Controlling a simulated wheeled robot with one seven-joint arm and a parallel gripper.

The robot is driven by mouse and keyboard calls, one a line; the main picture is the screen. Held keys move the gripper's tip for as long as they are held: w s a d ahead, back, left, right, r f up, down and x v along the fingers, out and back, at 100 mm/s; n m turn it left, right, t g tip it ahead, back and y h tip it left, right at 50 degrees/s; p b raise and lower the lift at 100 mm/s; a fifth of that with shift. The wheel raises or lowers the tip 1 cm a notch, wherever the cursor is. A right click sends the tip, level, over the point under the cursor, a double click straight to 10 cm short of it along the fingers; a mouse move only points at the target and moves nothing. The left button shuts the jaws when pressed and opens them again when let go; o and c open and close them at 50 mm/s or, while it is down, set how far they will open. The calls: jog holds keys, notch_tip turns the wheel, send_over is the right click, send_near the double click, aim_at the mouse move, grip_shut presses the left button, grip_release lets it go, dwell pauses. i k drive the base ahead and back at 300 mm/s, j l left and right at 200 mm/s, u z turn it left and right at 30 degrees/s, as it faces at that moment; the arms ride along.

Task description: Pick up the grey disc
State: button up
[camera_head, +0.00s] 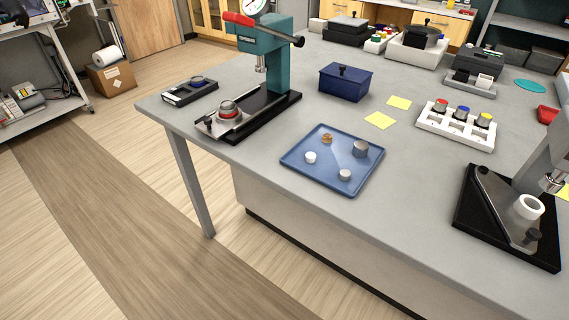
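A shallow blue tray (303,178) lies on the grey bench near its front edge, with several small round pieces in it. The darkest grey piece, a short upright cylinder that looks most like the grey disc (360,149), stands at the tray's right side. A small brown piece (326,138) is at the tray's back. A white piece (310,158) is at the left, and a light grey-white piece (344,175) is at the front. The pieces stand apart from one another. My gripper is not in view.
A green press (281,60) stands behind left of the tray. A dark blue box (345,82) is behind it. A white rack (456,125) with coloured-top pieces is at right. A second press on a black base (480,215) is far right. Bare bench surrounds the tray.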

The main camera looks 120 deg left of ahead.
aim_at(344, 174)
jog(key=u, duration=3.6)
